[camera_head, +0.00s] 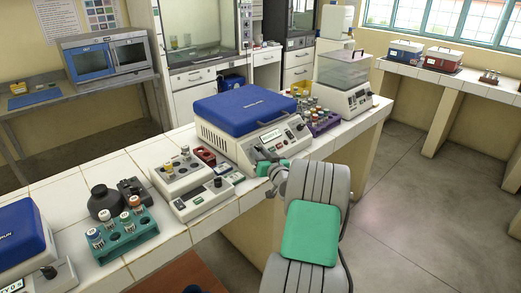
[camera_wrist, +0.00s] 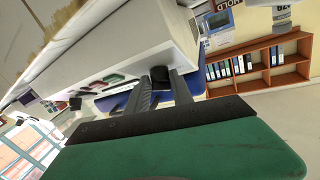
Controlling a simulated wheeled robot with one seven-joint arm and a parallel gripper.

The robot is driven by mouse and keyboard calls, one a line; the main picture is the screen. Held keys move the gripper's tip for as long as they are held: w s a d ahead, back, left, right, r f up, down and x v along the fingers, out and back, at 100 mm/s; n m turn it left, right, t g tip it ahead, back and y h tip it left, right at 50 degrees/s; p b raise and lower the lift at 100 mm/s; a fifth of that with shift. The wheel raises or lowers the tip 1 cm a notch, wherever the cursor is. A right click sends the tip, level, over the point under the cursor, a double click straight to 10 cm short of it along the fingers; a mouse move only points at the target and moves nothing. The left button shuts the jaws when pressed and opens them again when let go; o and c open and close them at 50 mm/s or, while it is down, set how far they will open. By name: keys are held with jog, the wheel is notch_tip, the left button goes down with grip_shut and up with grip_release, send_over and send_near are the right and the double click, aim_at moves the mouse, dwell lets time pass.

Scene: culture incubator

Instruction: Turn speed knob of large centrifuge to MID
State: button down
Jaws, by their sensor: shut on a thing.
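The large centrifuge, with a closed blue lid (camera_head: 240,104) and a white body (camera_head: 213,141), stands on the tiled bench in the head view. My gripper (camera_head: 266,156) is at its front panel, near the small display. In the wrist view, the two fingers of my gripper (camera_wrist: 161,82) close on the black speed knob (camera_wrist: 160,74), which sits between their tips. The knob's pointer and the setting marks cannot be made out. In the head view, my gripper hides the knob.
A smaller white device with a knob (camera_head: 196,184) and a green tube rack (camera_head: 121,232) stand left of the centrifuge. A purple tube rack (camera_head: 322,122) and a clear-lidded device (camera_head: 343,83) stand to its right. The floor right of the bench is clear.

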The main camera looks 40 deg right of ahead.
jog(key=m+h+p, duration=0.1)
jog(key=r+m+g+p, duration=0.1)
jog(key=a+m+g+h+p, duration=0.1)
jog(key=p, duration=0.1)
jog(key=shift+w+r+m+h, duration=0.15)
jog(key=shift+w+m+h, duration=0.1)
jog(key=shift+m+h, duration=0.05)
jog(key=shift+w+m+g+h+p, duration=0.1)
jog(key=shift+m+g+h+p, duration=0.45)
jog(key=shift+m+p, duration=0.5)
jog(key=m+g+h, duration=0.1)
jog(key=m+g, duration=0.1)
jog(key=m, duration=0.1)
jog(key=shift+w+f+g+h, duration=0.1)
jog(key=shift+f+g+h, duration=0.2)
jog(key=shift+g+h, duration=0.05)
jog(key=shift+r+m+g+b, duration=0.1)
jog(key=shift+m+g+b, duration=0.3)
jog(key=shift+m+b, duration=0.3)
jog(key=shift+r, duration=0.1)
jog(key=c, duration=1.4)
grip_release()
jog(key=shift+w, duration=0.1)
jog(key=shift+c, duration=0.2)
jog(key=shift+a, duration=0.1)
jog(key=shift+s, duration=0.2)
